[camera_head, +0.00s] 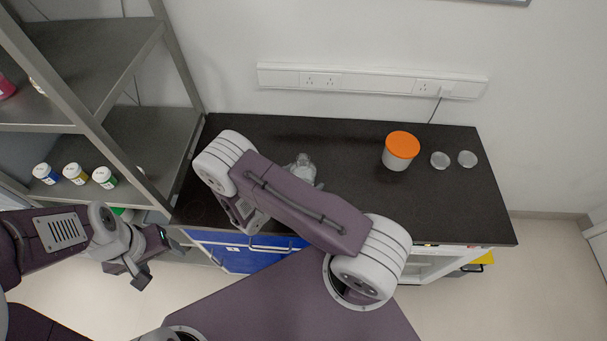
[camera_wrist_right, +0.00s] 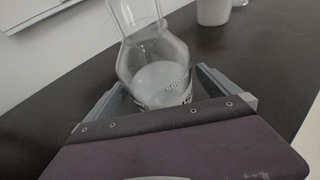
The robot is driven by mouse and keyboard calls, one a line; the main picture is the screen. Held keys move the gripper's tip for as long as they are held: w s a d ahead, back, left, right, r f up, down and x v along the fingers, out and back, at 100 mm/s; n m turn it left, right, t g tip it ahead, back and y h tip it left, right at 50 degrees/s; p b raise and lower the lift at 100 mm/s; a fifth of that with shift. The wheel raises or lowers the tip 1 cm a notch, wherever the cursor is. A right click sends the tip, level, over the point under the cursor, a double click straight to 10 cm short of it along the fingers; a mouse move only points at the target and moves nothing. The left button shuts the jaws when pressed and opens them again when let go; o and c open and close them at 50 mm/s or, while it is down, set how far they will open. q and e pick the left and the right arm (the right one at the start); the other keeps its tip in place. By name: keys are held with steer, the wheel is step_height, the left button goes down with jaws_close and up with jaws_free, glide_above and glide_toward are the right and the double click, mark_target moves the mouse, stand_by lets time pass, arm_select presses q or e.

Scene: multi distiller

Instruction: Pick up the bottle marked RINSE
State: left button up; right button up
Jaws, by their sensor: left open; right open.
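A clear glass bottle (camera_wrist_right: 155,65) with a wide body and narrow neck stands upright on the dark counter. Pale liquid or frosting shows in its lower part. Dark print on its side is partly hidden, and I cannot read RINSE on it. In the head view the glass (camera_head: 303,167) shows just behind my right arm. My right gripper (camera_wrist_right: 161,84) is open, with one finger on each side of the bottle's lower body; contact cannot be told. My left gripper (camera_head: 158,261) is open and empty, low at the left in front of the shelf.
A tub with an orange lid (camera_head: 402,145) and two small clear dishes (camera_head: 440,160) stand on the right of the counter (camera_head: 470,205). A metal shelf (camera_head: 150,130) at the left holds small white bottles (camera_head: 104,177) with coloured labels.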

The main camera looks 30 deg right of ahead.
mark_target(303, 171)
steer(key=shift+w+d+f, duration=0.15)
steer(key=shift+d, duration=0.1)
steer(key=c, duration=2.1)
steer(key=shift+r, duration=0.75)
step_height(303, 171, up, 2)
steer(key=shift+r+b, duration=0.25)
steer(key=shift+b, duration=0.15)
steer(key=s+d+r+p, duration=0.1)
steer(key=s+r, duration=0.1)
steer(key=s, duration=0.1)
steer(key=s+d+r+p, duration=0.1)
steer(key=s+r+p, duration=0.1)
steer(key=s, duration=0.2)
steer(key=s+d+r+p, duration=0.1)
steer(key=s+r, duration=0.2)
steer(key=s, duration=0.1)
steer(key=shift+s+d, duration=0.1)
steer(key=shift+d, duration=0.1)
